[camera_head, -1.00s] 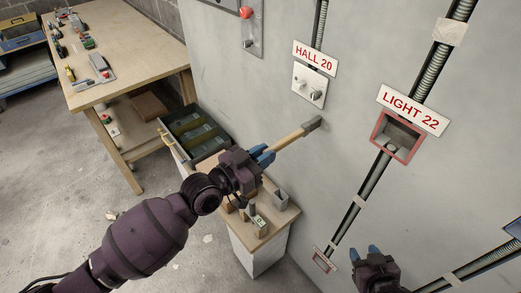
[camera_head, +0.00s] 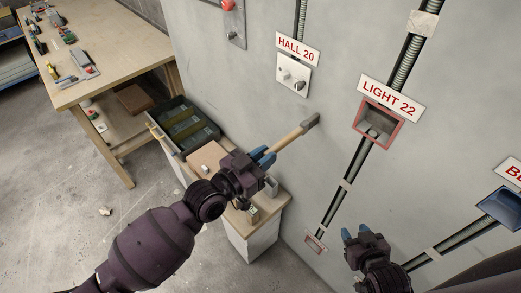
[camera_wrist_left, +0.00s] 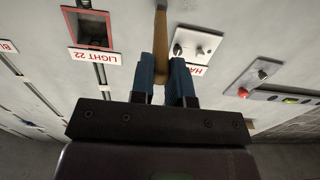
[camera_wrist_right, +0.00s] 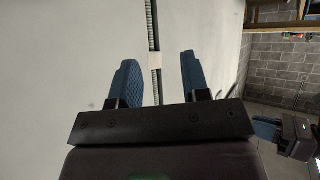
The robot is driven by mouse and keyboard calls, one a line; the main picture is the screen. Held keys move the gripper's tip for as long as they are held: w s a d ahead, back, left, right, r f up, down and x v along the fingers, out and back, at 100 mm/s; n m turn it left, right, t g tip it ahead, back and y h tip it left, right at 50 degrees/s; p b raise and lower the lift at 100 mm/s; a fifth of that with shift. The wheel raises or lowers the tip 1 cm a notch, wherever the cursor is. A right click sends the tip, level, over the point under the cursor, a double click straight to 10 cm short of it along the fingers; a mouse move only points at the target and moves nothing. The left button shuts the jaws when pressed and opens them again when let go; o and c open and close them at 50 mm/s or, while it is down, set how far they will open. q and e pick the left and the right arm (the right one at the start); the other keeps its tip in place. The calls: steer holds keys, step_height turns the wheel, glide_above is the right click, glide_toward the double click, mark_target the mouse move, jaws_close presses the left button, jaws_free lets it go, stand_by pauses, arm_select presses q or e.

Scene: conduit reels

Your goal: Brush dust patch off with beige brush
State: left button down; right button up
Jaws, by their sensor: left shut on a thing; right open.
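My left gripper (camera_head: 262,157) is shut on the handle of the beige brush (camera_head: 291,137). The brush points up and to the right, with its dark grey head (camera_head: 311,121) close to the grey wall, left of the LIGHT 22 box; I cannot tell whether it touches. In the left wrist view the brush handle (camera_wrist_left: 160,50) stands between the blue fingers. No dust patch can be made out clearly; the brush head may cover part of the wall there. My right gripper (camera_head: 360,232) is open and empty in front of the lower wall; the right wrist view shows its spread fingers (camera_wrist_right: 157,80).
The wall carries a red-framed box (camera_head: 378,124) under the LIGHT 22 sign (camera_head: 391,98), a switch plate (camera_head: 293,75) under the HALL 20 sign (camera_head: 298,49), and conduits. A small cabinet (camera_head: 262,227) stands below my left gripper. A workbench (camera_head: 110,75) is at upper left.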

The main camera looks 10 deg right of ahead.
steer(key=shift+w+r, duration=0.1)
steer(key=shift+w, duration=0.1)
arm_select(q)
steer(key=p+v, duration=0.1)
steer(key=v, duration=0.8)
steer(key=shift+p, duration=0.35)
arm_select(e)
steer(key=shift+w+r, duration=0.25)
steer(key=shift+r, duration=0.7)
steer(key=shift+a, duration=0.1)
steer(key=shift+s, duration=0.15)
steer(key=shift+s+f, duration=0.15)
steer(key=shift+s, duration=0.1)
